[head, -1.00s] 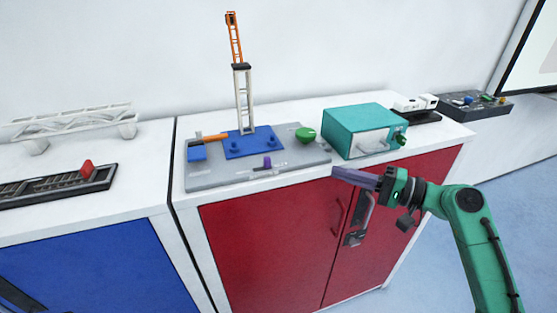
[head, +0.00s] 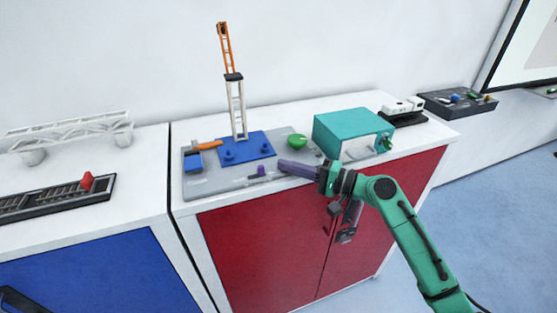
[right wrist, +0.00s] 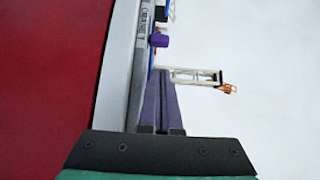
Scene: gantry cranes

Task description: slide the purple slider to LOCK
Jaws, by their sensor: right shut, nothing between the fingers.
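The purple slider (head: 261,171) stands upright on a slot near the front edge of the grey panel (head: 205,187), in front of the blue crane base. It also shows in the right wrist view (right wrist: 159,40), a short way beyond the fingertips. My right gripper (head: 282,166) has long purple fingers, shut and empty. Its tips are just right of the slider in the head view, with a small gap that I cannot judge exactly. In the right wrist view the shut fingers (right wrist: 160,90) point toward the slider. LOCK lettering is not readable.
A crane tower (head: 237,108) rises from the blue base (head: 247,148). A green knob (head: 297,141) and a teal box (head: 345,126) stand to the right. An orange-handled lever (head: 208,145) is at the panel's left. The red cabinet (head: 265,246) lies below the counter edge.

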